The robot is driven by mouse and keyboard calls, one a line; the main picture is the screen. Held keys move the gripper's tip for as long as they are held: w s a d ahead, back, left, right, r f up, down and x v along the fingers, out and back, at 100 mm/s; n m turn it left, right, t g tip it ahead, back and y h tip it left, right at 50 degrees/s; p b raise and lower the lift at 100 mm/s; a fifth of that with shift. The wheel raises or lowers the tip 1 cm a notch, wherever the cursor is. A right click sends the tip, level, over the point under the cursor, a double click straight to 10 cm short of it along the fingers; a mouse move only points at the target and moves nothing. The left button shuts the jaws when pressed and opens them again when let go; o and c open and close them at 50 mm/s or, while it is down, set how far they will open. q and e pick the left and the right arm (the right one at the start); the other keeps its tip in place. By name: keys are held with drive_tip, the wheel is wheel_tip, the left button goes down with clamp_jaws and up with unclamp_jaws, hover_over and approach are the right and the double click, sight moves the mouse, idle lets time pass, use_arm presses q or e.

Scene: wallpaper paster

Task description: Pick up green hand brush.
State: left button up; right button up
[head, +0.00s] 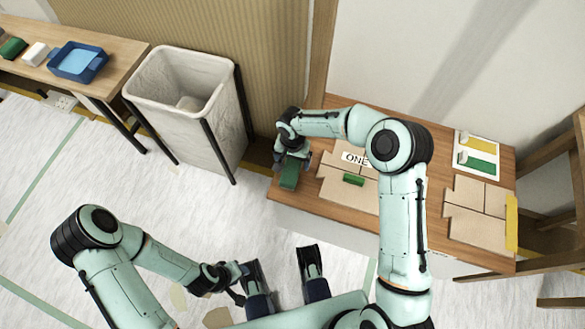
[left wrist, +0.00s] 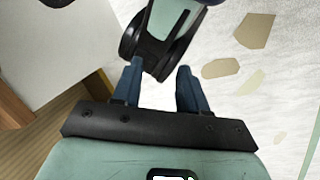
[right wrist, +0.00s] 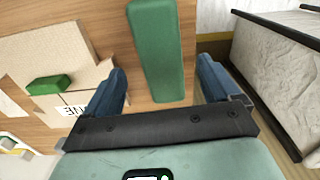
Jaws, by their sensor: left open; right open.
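A long green block, which looks like the green hand brush (head: 289,176), lies near the left end of the wooden table (head: 300,203). My right gripper (head: 293,157) is open just over its far end. In the right wrist view the long green brush (right wrist: 160,50) shows between and beyond the open fingers (right wrist: 160,90), and I cannot tell whether they touch it. A smaller green block (head: 353,179) lies on a cardboard piece; it also shows in the right wrist view (right wrist: 50,84). My left gripper (head: 240,282) is open and empty, low and away from the table.
Cardboard pieces (head: 475,225) and a sample card (head: 478,153) lie on the table's right part. A white bin (head: 170,105) stands left of the table. A second table (head: 110,60) at far left holds a blue tray (head: 78,63) and another green block (head: 12,47).

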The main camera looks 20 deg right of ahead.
sight(292, 165)
drive_tip(key=shift+w+f+b, duration=0.15)
drive_tip(key=shift+f+b, duration=0.15)
drive_tip(key=shift+f, duration=1.3)
drive_tip(key=shift+w+f+b, duration=0.1)
drive_tip(key=shift+f+b, duration=0.15)
drive_tip(key=shift+f, duration=1.3)
use_arm(q)
drive_tip(key=shift+w+a+f+t, duration=0.15)
drive_tip(key=shift+w+a+f, duration=0.1)
drive_tip(key=shift+w+f, duration=0.2)
drive_tip(key=shift+w+a+f+t, duration=0.2)
drive_tip(key=shift+w+f, duration=0.15)
drive_tip(key=shift+w, duration=0.15)
use_arm(e)
drive_tip(key=c, duration=1.1)
